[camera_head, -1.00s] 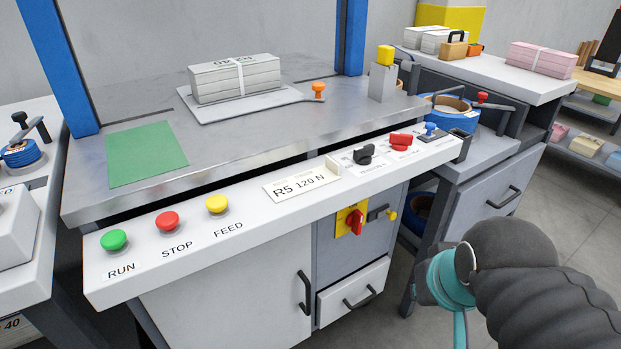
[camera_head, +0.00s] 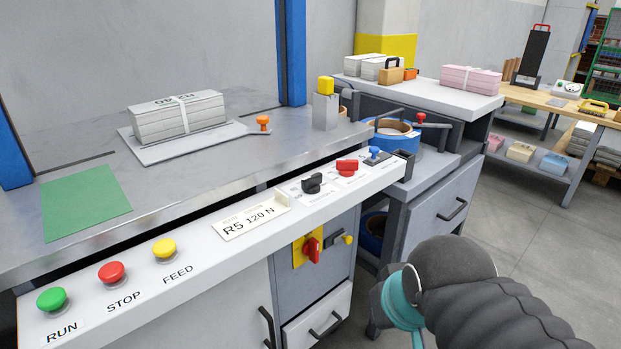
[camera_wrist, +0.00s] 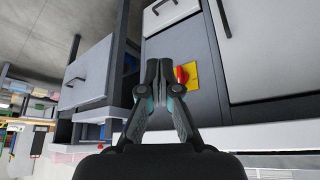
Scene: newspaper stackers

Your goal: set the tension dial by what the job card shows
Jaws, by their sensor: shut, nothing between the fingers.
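The job card (camera_head: 250,217) lies on the white front panel and reads "R5 120 N", with smaller print above it. A black knob (camera_head: 312,184) and a red knob (camera_head: 347,167) sit on the panel to the right of the card. The marks around them are too small to read, so I cannot tell which is the tension dial. My gripper (camera_wrist: 159,68) is shut and empty in the wrist view, in front of the grey cabinet and apart from the panel. In the head view my arm is at the lower right, below the knobs, with the fingertips hidden.
Green (camera_head: 52,299), red (camera_head: 112,272) and yellow (camera_head: 164,248) buttons stand at the panel's left. A red rotary switch on a yellow plate (camera_head: 298,252) is on the cabinet below. A blue-topped lever (camera_head: 375,154) stands right of the knobs. Open floor (camera_head: 515,225) lies right.

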